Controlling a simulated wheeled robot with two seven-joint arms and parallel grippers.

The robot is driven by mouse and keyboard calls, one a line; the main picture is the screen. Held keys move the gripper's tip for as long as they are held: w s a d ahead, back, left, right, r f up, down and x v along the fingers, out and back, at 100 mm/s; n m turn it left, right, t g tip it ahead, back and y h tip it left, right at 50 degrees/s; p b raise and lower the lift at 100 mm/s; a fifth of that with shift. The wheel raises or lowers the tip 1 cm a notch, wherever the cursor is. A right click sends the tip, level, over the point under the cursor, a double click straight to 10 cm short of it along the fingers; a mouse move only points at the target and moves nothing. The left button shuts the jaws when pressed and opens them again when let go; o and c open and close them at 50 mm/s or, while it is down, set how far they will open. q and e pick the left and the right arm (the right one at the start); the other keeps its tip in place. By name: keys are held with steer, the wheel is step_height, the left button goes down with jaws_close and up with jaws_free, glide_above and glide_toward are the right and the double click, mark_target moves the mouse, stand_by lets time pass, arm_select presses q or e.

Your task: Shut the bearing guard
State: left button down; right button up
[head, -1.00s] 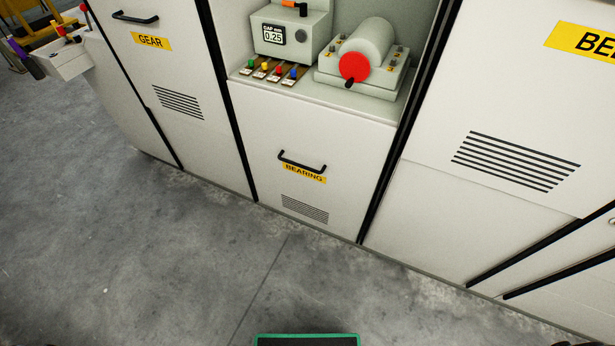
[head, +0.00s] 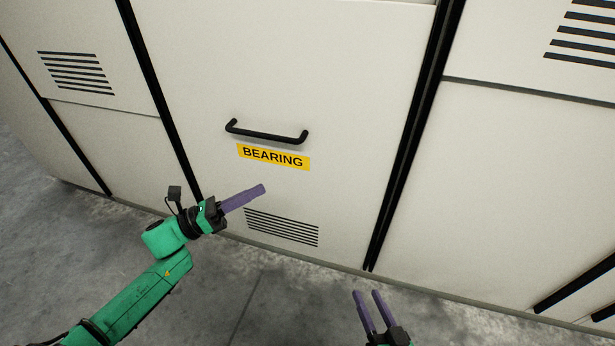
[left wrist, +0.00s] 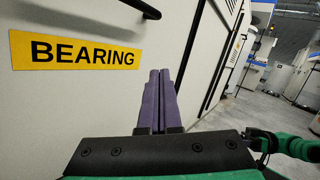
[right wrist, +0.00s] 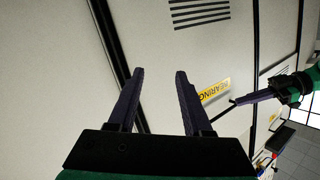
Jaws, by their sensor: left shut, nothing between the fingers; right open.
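The bearing guard (head: 350,95) is a cream panel between black strips. It has a black bar handle (head: 265,133), a yellow BEARING label (head: 273,157) under it and a slotted vent (head: 282,228) lower down. Its top edge just shows at the head view's upper border; the opening above is out of sight. My left gripper (head: 262,189) is shut and empty, in front of the panel below the label; I cannot tell whether it touches. In the left wrist view the label (left wrist: 75,53) is left of its fingers. My right gripper (head: 368,293) is open and empty, lower right of the panel.
Cream panels flank the guard, the left one with a vent (head: 77,72). Concrete floor (head: 240,300) lies clear in front of the machine.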

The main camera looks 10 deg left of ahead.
arm_select(q)
steer(key=w+d+r+b, duration=0.2)
steer(key=w+d+r, duration=0.4)
steer(key=w, duration=0.1)
steer(key=shift+d+r, duration=0.25)
steer(key=shift+d, duration=0.15)
arm_select(e)
steer(key=w+r+t, duration=0.2)
steer(key=r+t, duration=0.1)
steer(key=r, duration=0.6)
steer(key=w+d+r+n+t+y, duration=0.1)
steer(key=w+r+t, duration=0.2)
steer(key=r, duration=0.6)
steer(key=w+d+r+t+y, duration=0.1)
steer(key=w+r+t, duration=0.2)
steer(key=r, duration=0.7)
steer(key=shift+d+n, duration=0.25)
steer(key=shift+n, duration=0.05)
arm_select(q)
steer(key=shift+r, duration=0.1)
arm_select(e)
steer(key=shift+w+f, duration=0.1)
steer(key=shift+w, duration=0.05)
